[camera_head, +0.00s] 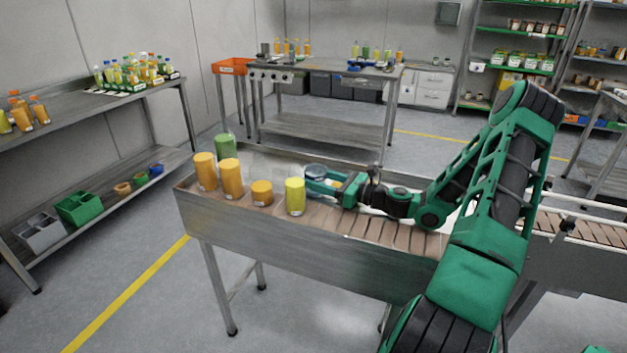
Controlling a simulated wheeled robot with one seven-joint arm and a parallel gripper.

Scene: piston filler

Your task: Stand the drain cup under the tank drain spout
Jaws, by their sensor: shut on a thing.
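My gripper (322,184) reaches left over the near metal conveyor table (290,255). It is shut on a small round greyish, clear-looking container (316,171), with a green finger in front of it. I cannot tell for sure whether this container is the drain cup, nor whether its base touches the table. The tank drain spout cannot be made out. A steel bench (330,67) at the back carries small metal equipment (264,48), too small to read.
A yellow jar (295,196) stands just left of my gripper. Orange jars (231,178) and a green jar (225,147) stand further left. Faint clear shapes (262,160) are behind them. A side bench (95,105) holds bottles. Grey floor lies open between the benches.

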